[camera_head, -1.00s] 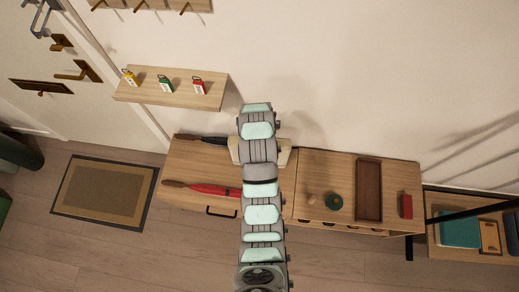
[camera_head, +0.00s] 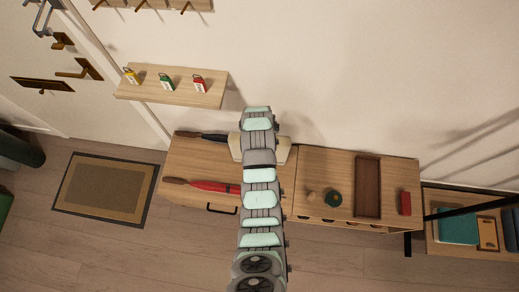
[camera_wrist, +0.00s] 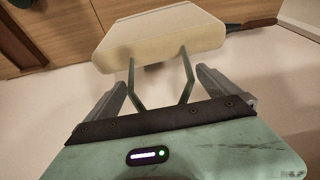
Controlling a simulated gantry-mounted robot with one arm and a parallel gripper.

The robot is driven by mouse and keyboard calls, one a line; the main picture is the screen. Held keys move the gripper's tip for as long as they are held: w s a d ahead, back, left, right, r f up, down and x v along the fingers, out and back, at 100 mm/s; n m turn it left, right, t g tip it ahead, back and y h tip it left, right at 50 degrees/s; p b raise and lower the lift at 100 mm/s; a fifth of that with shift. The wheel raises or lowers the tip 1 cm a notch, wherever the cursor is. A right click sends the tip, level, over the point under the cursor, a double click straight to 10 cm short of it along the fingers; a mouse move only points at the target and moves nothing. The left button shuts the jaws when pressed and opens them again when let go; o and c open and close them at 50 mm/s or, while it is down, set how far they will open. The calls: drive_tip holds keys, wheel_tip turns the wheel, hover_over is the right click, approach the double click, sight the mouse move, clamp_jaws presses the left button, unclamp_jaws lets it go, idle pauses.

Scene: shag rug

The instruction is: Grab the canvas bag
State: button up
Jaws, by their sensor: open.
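The canvas bag is a cream block-like shape (camera_wrist: 160,40) with two thin dark green straps, seen close up in the wrist view. In the head view it stands on the wooden cabinet, and its cream edge (camera_head: 283,151) shows beside my arm, which hides most of it. My gripper (camera_wrist: 161,80) is open in the wrist view, with one grey finger on each side of the straps. The straps run between the fingers towards the palm; whether they touch anything is unclear. In the head view my gripper is hidden behind the arm.
A red umbrella (camera_head: 214,187) and a dark umbrella (camera_head: 203,136) lie on the cabinet's left part. A brown tray (camera_head: 367,187), a green round item (camera_head: 334,198) and a red box (camera_head: 405,203) are on its right. A shelf (camera_head: 171,88) with three small tags hangs above left.

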drive_tip(key=shift+x, duration=1.7)
drive_tip(key=c, duration=1.8)
drive_tip(key=shift+r, duration=0.15)
